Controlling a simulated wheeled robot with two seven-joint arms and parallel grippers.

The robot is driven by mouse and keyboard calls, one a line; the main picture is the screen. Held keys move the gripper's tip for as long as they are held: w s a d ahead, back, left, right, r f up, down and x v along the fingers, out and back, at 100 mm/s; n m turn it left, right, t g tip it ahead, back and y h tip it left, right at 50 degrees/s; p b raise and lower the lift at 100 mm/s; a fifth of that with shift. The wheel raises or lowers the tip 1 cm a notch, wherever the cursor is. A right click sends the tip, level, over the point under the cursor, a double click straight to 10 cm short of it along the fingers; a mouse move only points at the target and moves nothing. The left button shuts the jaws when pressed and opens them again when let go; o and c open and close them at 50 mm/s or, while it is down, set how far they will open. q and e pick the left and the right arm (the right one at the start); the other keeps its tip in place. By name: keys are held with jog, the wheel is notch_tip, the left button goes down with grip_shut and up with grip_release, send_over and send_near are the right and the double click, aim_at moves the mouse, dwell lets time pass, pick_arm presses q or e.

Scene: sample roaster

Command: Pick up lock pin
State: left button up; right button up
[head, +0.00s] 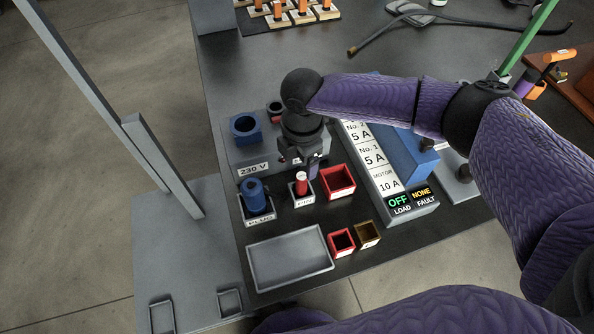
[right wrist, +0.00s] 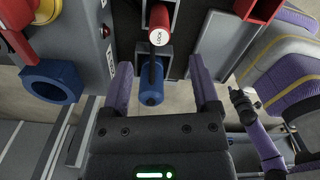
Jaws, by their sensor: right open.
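The lock pin (head: 301,182) has a red body and stands upright in a small grey holder labelled PIN. In the right wrist view its red head (right wrist: 159,22) carries a white face reading LOCK, at the top middle. My right gripper (head: 305,163) hangs just behind and above the pin in the head view. In the right wrist view the two purple fingers (right wrist: 158,75) are spread apart, with the pin's red head beyond their tips and nothing gripped. A dark end of a purple arm of mine shows at the right of that view, too small to read.
A blue plug (head: 256,197) stands in a holder left of the pin. A red bin (head: 338,180) is close on the right. An empty grey tray (head: 291,284) and small red (head: 342,252) and brown (head: 367,234) bins lie in front. The labelled panel (head: 398,203) stands further right.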

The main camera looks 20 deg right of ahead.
aim_at(302, 176)
notch_tip(302, 176, down, 9)
jog(key=b, duration=0.4)
jog(key=shift+r+b, duration=0.2)
jog(key=shift+b, duration=0.1)
jog(key=shift+f, duration=0.35)
jog(key=shift+r, duration=0.2)
jog(key=shift+c, duration=1.3)
jog(key=c, duration=0.7)
grip_shut()
pick_arm(q)
jog(key=shift+g, duration=0.4)
jog(key=s+f, duration=0.1)
jog(key=f, duration=0.2)
jog(key=s+f, duration=0.1)
jog(key=shift+s+a+f, duration=0.2)
jog(key=shift+s+f, duration=0.15)
jog(key=shift+f, duration=0.05)
pick_arm(e)
jog(key=shift+d, duration=0.1)
